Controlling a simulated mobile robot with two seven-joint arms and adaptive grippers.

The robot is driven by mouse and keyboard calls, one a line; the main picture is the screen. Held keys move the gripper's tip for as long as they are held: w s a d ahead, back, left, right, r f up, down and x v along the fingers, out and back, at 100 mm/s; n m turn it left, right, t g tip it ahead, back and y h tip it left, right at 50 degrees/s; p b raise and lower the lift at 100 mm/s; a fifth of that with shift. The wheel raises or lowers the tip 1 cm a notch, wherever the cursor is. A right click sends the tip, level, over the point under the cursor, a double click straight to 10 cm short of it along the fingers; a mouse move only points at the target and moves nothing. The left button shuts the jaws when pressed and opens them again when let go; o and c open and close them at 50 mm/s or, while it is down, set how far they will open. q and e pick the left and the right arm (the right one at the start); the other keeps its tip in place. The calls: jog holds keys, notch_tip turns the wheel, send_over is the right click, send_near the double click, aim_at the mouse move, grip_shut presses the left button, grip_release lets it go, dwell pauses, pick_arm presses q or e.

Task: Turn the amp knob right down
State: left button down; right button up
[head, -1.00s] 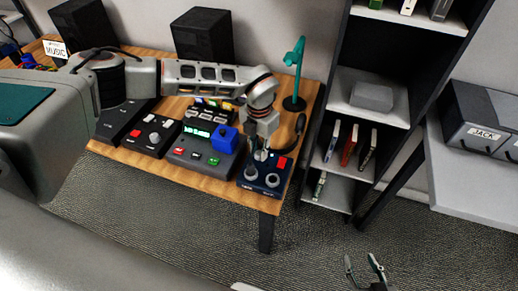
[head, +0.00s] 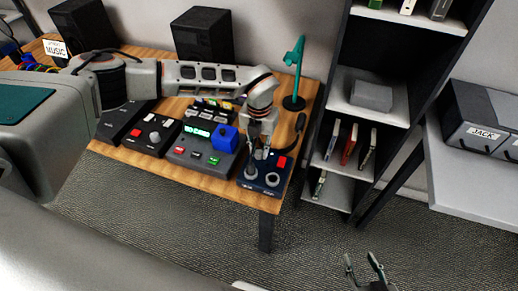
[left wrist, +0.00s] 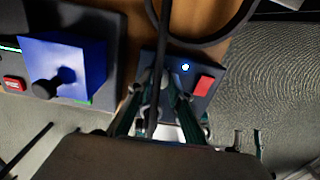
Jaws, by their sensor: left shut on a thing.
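The amp (head: 265,187) is a dark navy box at the front right corner of the wooden table. It has two round grey knobs, the left knob (head: 250,173) and the right knob (head: 272,180), and a red switch (head: 282,162). My left gripper (head: 253,160) points down at the amp and is shut on the left knob. In the left wrist view its fingers (left wrist: 158,112) straddle the grip spot, and the knob is mostly hidden between them. The amp's red switch (left wrist: 203,86) and a lit blue lamp (left wrist: 185,67) show there. My right gripper (head: 364,270) is open and empty, away from the table.
A grey console (head: 185,157) with a green display and a blue box (head: 225,138) stands left of the amp. A black cable (left wrist: 165,50) crosses the left wrist view by my fingers. A green lamp (head: 294,75) stands behind; a shelf (head: 345,187) is at right.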

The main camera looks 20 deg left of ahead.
aim_at(259, 152)
pick_arm(q)
jog(key=shift+r, duration=0.1)
jog(key=c, duration=1.8)
grip_release()
notch_tip(259, 152, up, 12)
